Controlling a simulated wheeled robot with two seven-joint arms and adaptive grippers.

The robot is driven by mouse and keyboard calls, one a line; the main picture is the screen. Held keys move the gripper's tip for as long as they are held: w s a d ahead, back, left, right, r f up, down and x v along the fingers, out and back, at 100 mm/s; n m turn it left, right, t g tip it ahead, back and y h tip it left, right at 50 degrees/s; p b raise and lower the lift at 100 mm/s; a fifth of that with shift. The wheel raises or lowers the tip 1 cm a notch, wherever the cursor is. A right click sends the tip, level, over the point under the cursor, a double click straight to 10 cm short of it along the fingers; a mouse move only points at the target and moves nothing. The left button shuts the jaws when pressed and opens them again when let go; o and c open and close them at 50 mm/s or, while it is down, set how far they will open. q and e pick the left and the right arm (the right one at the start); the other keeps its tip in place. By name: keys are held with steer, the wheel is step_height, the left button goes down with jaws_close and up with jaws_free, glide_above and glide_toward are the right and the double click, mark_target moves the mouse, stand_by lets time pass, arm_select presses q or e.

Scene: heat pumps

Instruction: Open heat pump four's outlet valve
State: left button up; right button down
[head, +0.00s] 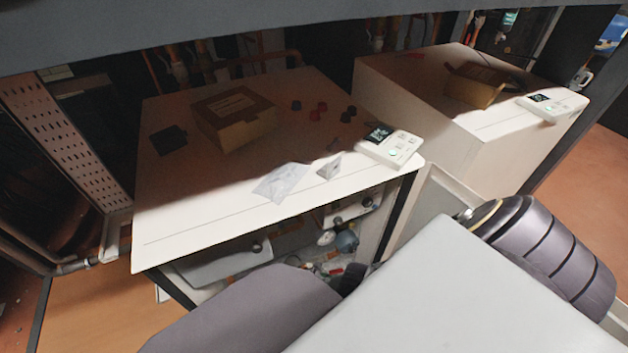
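Two white heat pump cabinets show in the head view: a nearer one (190,225) at centre left and another (440,135) at right. No readable number tells which is heat pump four. The nearer one's front is open below its top, showing a blue-grey rounded part (346,241), a white round part (326,238) and small red parts (332,268). I cannot tell which part, if any, is the outlet valve. My arm links cover the lower middle and right. Neither gripper's fingers can be made out.
On the nearer top lie a cardboard box (235,120), dark and red caps (318,115), a clear bag (281,183) and a control panel (390,145). The right top holds an open box (474,84) and another panel (552,104). A perforated metal post (50,130) stands left.

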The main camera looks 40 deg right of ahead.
steer(key=shift+d+r, duration=0.25)
steer(key=shift+d, duration=0.4)
steer(key=shift+w+a+r, duration=0.1)
steer(key=shift+a+r, duration=0.05)
steer(key=shift+a, duration=0.05)
steer(key=shift+w+a+r, duration=0.15)
steer(key=shift+a+r, duration=0.25)
steer(key=shift+v, duration=1.55)
steer(key=s+a+f+v, duration=0.1)
steer(key=v, duration=0.6)
steer(key=shift+w+a+r, duration=0.25)
steer(key=shift+w+r, duration=0.1)
steer(key=shift+s, duration=0.15)
